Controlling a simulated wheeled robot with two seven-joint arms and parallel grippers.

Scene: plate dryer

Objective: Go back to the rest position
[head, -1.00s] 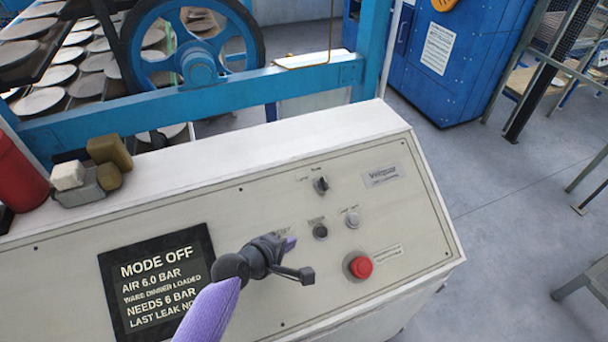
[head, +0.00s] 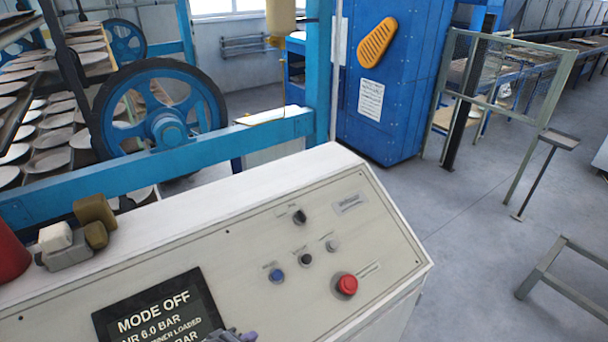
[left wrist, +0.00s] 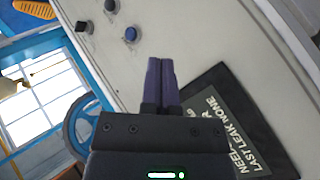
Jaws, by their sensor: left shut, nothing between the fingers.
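My left gripper (head: 232,336) shows only at the bottom edge of the head view, in front of the lower right of the dark display. In the left wrist view its two purple fingers (left wrist: 161,82) are together, with nothing between them. They are apart from the blue button (left wrist: 130,34). The white control panel (head: 235,265) carries the display (head: 150,315) reading "MODE OFF", the blue button (head: 277,275), a red button (head: 346,285) and a black selector (head: 299,216). My right gripper is in neither view.
Small blocks (head: 93,211) and a red object (head: 12,245) stand on the panel's top ledge at left. Behind are a blue frame (head: 265,130) with a wheel (head: 168,130) and racks of plates. A blue cabinet (head: 385,90) stands at the back. Grey floor (head: 450,225) is open at right.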

